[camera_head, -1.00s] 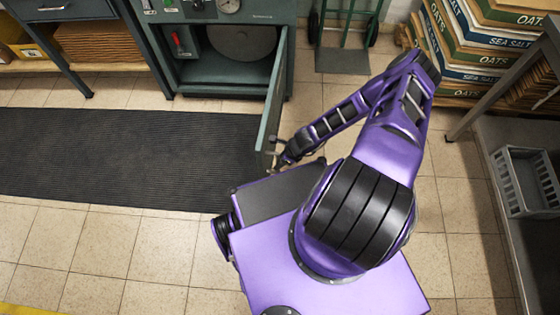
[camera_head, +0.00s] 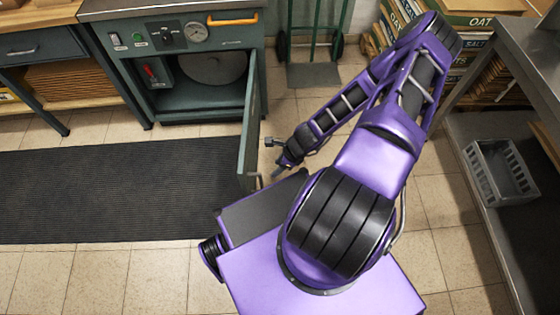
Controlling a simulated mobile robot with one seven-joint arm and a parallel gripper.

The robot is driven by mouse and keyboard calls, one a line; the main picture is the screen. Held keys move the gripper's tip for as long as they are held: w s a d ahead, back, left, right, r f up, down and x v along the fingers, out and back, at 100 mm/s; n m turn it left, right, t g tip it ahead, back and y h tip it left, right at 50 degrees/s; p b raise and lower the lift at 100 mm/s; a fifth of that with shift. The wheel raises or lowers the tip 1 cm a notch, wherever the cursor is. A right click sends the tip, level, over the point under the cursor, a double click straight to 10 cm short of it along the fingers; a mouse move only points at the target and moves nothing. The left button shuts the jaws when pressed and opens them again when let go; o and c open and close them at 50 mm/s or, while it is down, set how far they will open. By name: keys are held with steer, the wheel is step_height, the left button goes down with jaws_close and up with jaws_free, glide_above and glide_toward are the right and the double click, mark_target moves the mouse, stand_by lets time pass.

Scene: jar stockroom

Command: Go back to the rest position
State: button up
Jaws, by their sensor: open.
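My gripper (camera_head: 271,158) is at the end of my purple and black arm, in the middle of the head view. It is open, with nothing seen between its fingers. It hangs just right of the open green door (camera_head: 250,125) of the machine (camera_head: 190,80); I cannot tell whether they touch.
A black mat (camera_head: 115,190) lies on the tiled floor at left. A green hand truck (camera_head: 313,75) stands behind. Sacks (camera_head: 485,20) are stacked at upper right. A grey crate (camera_head: 500,170) sits on a shelf at right. Tiled floor in front is clear.

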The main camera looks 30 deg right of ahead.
steer(key=shift+v, duration=1.05)
